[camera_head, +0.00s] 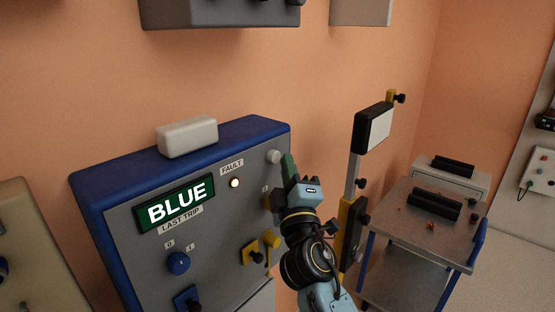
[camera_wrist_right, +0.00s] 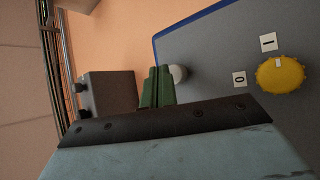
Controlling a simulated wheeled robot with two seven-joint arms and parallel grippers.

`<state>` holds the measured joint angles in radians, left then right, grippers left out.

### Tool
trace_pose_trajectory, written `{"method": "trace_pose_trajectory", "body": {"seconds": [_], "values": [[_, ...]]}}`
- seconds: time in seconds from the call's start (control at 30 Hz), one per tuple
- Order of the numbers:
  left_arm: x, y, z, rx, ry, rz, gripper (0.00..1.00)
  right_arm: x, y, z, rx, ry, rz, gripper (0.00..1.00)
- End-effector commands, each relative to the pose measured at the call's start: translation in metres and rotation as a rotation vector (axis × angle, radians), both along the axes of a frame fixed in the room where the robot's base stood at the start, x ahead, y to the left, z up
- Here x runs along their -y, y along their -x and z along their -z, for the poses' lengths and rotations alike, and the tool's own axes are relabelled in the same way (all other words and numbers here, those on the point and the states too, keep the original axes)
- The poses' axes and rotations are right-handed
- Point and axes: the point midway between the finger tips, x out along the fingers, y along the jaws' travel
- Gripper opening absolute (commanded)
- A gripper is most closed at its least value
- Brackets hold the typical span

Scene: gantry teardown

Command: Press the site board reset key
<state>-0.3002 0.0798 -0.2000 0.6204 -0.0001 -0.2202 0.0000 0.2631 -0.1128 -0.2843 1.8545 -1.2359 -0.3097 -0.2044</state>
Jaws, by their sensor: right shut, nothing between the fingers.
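The site board (camera_head: 225,225) is a grey panel with a blue frame on the wall. A pale round key (camera_head: 274,156) sits at its upper right; I see no label on it, so I cannot confirm it is the reset key. My right gripper (camera_head: 288,166) is shut and empty, its green fingers just right of this key. In the wrist view the shut fingertips (camera_wrist_right: 157,74) partly overlap the pale key (camera_wrist_right: 179,73); I cannot tell whether they touch. The fault lamp (camera_head: 234,183) is lit, and the display (camera_head: 176,204) reads BLUE. My left gripper is out of view.
A yellow knob (camera_wrist_right: 281,75) with 0 and I labels is near the gripper. Other yellow switches (camera_head: 252,252) and a blue knob (camera_head: 178,262) are lower. A white box (camera_head: 187,136) tops the board. A black and yellow post (camera_head: 351,215) and a cart (camera_head: 398,207) stand right.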

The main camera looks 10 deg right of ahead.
Motion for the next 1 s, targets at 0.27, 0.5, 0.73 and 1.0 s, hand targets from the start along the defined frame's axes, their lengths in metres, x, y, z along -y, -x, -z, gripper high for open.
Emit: {"method": "trace_pose_trajectory", "body": {"seconds": [0.27, 0.5, 0.73, 1.0], "values": [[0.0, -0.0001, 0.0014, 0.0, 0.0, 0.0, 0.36, -0.0015, -0.0016, 0.0001, 0.0, 0.0, 0.0, 0.0], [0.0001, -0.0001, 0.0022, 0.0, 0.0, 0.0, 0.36, -0.002, -0.0025, 0.0002, 0.0, 0.0, 0.0, 0.0], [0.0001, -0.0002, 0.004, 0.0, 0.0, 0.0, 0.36, -0.0036, -0.0047, 0.0001, 0.0, 0.0, 0.0, 0.0], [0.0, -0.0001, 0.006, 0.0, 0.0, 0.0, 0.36, -0.0056, -0.0073, 0.0004, 0.0, 0.0, 0.0, 0.0]]}}
